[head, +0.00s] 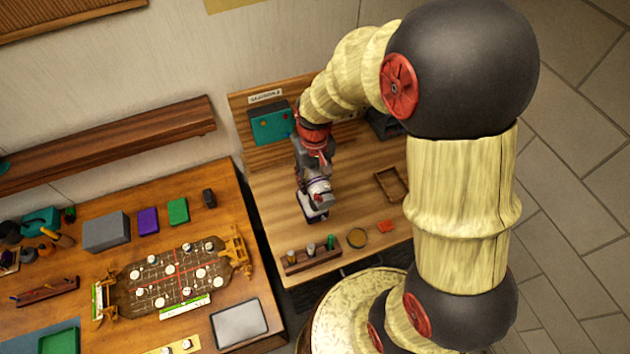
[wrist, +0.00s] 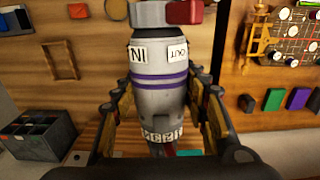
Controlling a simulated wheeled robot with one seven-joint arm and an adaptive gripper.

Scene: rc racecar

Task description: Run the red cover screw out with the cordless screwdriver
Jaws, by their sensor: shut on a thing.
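My gripper (head: 313,178) is shut on the cordless screwdriver (head: 314,202), above the right wooden bench. In the wrist view my gripper's fingers (wrist: 161,92) stand on both sides of the screwdriver (wrist: 158,68). Its body is pale grey with purple bands and IN and OUT labels, and has a dark and red part at its far end. Its tip is not clearly visible. A brown board (head: 178,278) with red lines and several white round pieces lies in a wooden holder on the left bench. I cannot make out the red cover screw.
The right bench (head: 270,195) holds a rack (head: 312,259), a round dish (head: 357,237), a red-orange piece (head: 386,226) and a wooden frame (head: 391,185). Grey (head: 106,232), purple (head: 148,221) and green (head: 178,211) blocks stand behind the board. A compartmented bin (wrist: 38,135) is at the wrist view's left.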

